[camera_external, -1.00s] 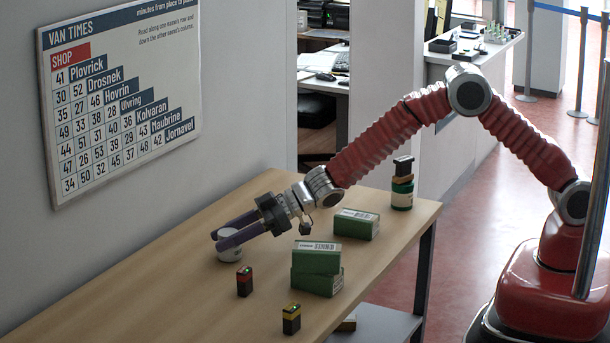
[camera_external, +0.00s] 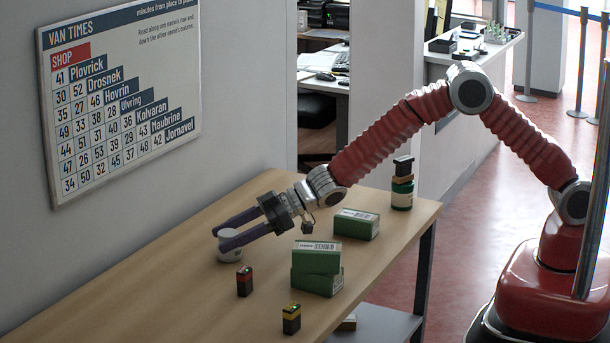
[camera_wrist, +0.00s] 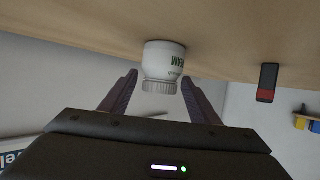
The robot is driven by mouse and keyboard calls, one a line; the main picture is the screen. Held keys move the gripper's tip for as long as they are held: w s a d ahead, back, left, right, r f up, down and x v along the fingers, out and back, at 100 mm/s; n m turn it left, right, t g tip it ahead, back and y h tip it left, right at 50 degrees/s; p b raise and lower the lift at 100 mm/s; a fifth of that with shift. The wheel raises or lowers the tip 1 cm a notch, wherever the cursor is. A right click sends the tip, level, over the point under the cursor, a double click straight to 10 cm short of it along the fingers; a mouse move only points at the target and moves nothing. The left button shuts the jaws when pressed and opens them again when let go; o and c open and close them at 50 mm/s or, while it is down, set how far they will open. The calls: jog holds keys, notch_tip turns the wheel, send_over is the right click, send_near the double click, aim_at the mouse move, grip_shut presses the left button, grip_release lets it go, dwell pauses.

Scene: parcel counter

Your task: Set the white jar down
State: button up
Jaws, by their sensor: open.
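The white jar (camera_external: 229,246) stands on the wooden counter (camera_external: 180,285) near its wall side. My gripper (camera_external: 228,233) has its two purple fingers on either side of the jar and is open. In the wrist view the jar (camera_wrist: 164,62) shows upside down, with dark lettering and a ribbed lid, between the spread fingers (camera_wrist: 160,88). Clear gaps show between the jar and both fingers there. The jar's base meets the counter surface.
A small black and red box (camera_external: 244,282) and a black and yellow one (camera_external: 291,319) stand nearby. Green boxes (camera_external: 316,262) are stacked to the right, with another (camera_external: 357,224) behind. A green jar (camera_external: 402,194) has small boxes on top. The counter's left front is bare.

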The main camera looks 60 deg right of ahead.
jog(key=v, duration=1.1)
jog(key=shift+s+d, duration=0.2)
jog(key=shift+d, duration=0.1)
dwell(0.5)
jog(key=s+d+r+m+t+h, duration=0.1)
jog(key=s+d+r+m+h, duration=0.4)
jog(key=d, duration=0.7)
jog(key=s+d+r+h, duration=0.3)
jog(key=d+r, duration=0.4)
jog(key=d, duration=0.6)
jog(key=s+d+m+g+h, duration=0.25)
jog(key=s+d, duration=0.65)
jog(key=s, duration=0.5)
jog(key=s+d+f+m+g+y, duration=0.1)
jog(key=s+d+g, duration=0.1)
jog(key=s, duration=1.3)
jog(key=shift+f, duration=0.4)
jog(key=shift+s+d+m, duration=0.1)
jog(key=shift+m, duration=0.15)
